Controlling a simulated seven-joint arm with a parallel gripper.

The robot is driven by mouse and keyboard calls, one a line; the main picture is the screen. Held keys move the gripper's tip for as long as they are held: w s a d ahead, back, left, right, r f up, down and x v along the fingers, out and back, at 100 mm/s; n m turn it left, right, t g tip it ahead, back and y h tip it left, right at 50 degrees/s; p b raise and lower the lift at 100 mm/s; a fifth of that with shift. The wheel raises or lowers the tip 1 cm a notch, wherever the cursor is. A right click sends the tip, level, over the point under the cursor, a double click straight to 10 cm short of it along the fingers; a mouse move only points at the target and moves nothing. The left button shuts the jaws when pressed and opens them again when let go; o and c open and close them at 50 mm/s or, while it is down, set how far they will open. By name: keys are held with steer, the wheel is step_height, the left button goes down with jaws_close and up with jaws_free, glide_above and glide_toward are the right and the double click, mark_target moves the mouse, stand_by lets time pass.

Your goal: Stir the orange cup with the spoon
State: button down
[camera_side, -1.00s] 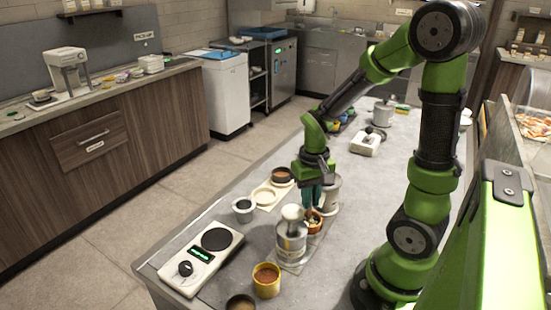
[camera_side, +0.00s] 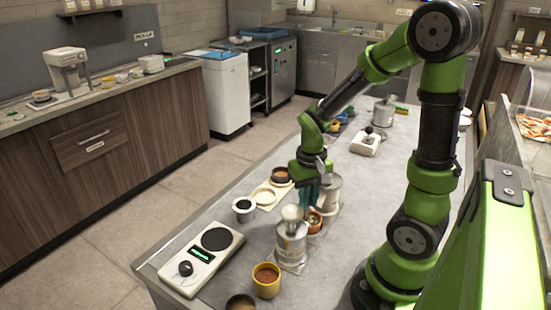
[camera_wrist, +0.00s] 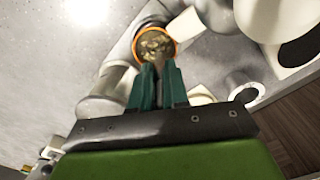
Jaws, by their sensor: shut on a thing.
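The orange cup (camera_side: 315,226) stands upright on the counter, between metal canisters. The wrist view looks into its round orange rim (camera_wrist: 176,44) and shows speckled, brownish contents. My gripper (camera_side: 311,205) points down just above the cup's mouth. Its teal fingers (camera_wrist: 158,72) are closed together at the near edge of the cup in the wrist view. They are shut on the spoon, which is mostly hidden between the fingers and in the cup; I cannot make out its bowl.
A metal canister with a knob (camera_side: 291,243) stands close in front, and another canister (camera_side: 329,194) is right behind. A yellow cup (camera_side: 266,290), a scale (camera_side: 203,262) and a white-rimmed dark cup (camera_side: 243,216) stand nearby. Bare counter lies to the right.

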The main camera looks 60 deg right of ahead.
steer(key=shift+r, duration=1.95)
